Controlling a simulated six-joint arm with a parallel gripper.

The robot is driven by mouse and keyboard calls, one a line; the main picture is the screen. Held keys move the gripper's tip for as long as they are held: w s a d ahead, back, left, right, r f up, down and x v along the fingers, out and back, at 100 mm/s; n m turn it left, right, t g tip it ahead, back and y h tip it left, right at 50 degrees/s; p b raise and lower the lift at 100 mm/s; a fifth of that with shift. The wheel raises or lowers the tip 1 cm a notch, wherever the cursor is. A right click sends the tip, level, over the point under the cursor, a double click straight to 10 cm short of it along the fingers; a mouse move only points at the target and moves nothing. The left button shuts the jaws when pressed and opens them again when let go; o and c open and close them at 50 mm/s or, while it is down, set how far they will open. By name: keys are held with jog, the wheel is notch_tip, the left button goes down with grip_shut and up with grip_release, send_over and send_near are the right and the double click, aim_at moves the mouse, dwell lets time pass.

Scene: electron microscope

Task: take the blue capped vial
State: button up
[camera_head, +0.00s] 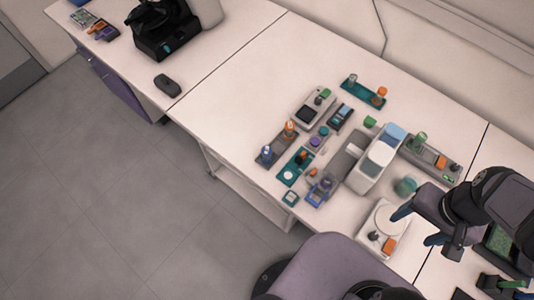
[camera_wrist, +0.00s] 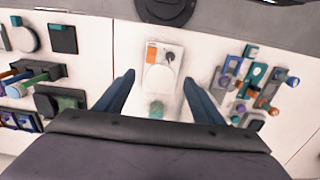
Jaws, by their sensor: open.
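A small vial with a blue cap (camera_head: 266,152) stands at the left end of a dark rack (camera_head: 277,148) in the head view, with an orange-topped vial (camera_head: 290,128) beside it. In the wrist view small blue and orange things cluster at the right, and I cannot tell which is the blue capped vial. My gripper (camera_head: 418,226) is open and empty, well to the right of that vial, above a white scale-like device (camera_head: 384,222). The wrist view shows my spread fingers (camera_wrist: 159,78) on either side of that device.
A grey and white instrument with a blue top (camera_head: 378,160) stands between my gripper and the vial. Teal trays (camera_head: 364,91) (camera_head: 296,168) and small devices crowd around it.

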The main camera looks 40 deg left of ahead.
jog(key=shift+c, duration=0.2)
jog(key=c, duration=0.3)
jog(key=shift+c, duration=0.2)
